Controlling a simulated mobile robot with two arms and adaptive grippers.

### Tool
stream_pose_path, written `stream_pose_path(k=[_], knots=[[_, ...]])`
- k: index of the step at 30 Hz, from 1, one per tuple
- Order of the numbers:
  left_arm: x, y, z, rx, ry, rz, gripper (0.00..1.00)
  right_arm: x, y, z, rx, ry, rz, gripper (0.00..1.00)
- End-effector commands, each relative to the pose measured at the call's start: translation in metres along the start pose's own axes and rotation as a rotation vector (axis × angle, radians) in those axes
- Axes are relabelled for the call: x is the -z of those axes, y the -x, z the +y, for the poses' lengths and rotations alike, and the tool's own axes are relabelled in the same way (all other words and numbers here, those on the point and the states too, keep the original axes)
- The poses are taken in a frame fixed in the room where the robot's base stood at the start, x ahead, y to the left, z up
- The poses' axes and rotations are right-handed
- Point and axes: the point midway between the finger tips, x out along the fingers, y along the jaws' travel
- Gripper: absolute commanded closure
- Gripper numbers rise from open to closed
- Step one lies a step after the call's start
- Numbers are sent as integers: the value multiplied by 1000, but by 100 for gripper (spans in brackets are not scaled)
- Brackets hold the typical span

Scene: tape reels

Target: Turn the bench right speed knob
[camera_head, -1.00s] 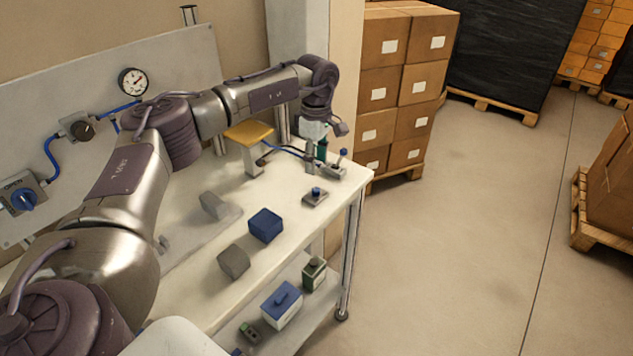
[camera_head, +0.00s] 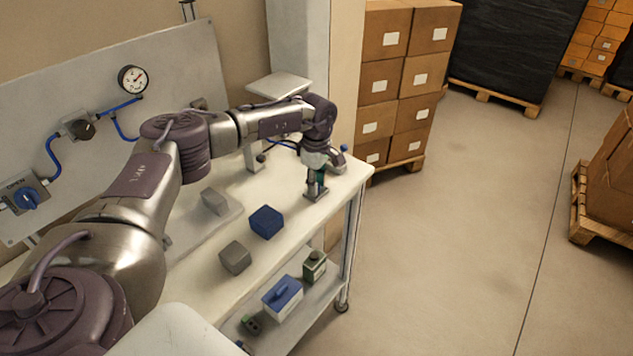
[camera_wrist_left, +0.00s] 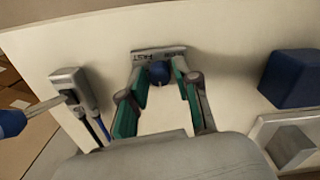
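The speed knob (camera_wrist_left: 159,73) is a round blue knob on a small grey plate (camera_wrist_left: 158,52) marked "FAST", seen in the wrist view. In the head view the plate (camera_head: 313,195) lies near the bench's right end, and my gripper hides the knob. My left gripper (camera_head: 317,190) points down over it. In the wrist view the teal-padded fingers of the left gripper (camera_wrist_left: 161,68) stand on both sides of the knob, seemingly with a little space beside it. Contact cannot be made out. My right gripper is not in view.
A lever with a blue tip (camera_wrist_left: 10,123) and a grey cabled box (camera_wrist_left: 74,88) stand close by. A blue block (camera_head: 266,222) and grey blocks (camera_head: 235,257) lie on the white bench (camera_head: 205,290). A lower shelf holds a blue-lidded box (camera_head: 283,296).

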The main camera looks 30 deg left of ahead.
Motion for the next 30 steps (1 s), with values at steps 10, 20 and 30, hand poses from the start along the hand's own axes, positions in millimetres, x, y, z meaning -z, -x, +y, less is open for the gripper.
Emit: stream_pose_path(k=[10, 20, 30], knots=[[0, 0, 0, 0, 3, -1, 100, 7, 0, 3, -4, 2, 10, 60], [-1, 0, 0, 0, 105, -2, 100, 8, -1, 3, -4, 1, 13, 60], [-1, 0, 0, 1, 392, -2, 100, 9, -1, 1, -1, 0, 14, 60]])
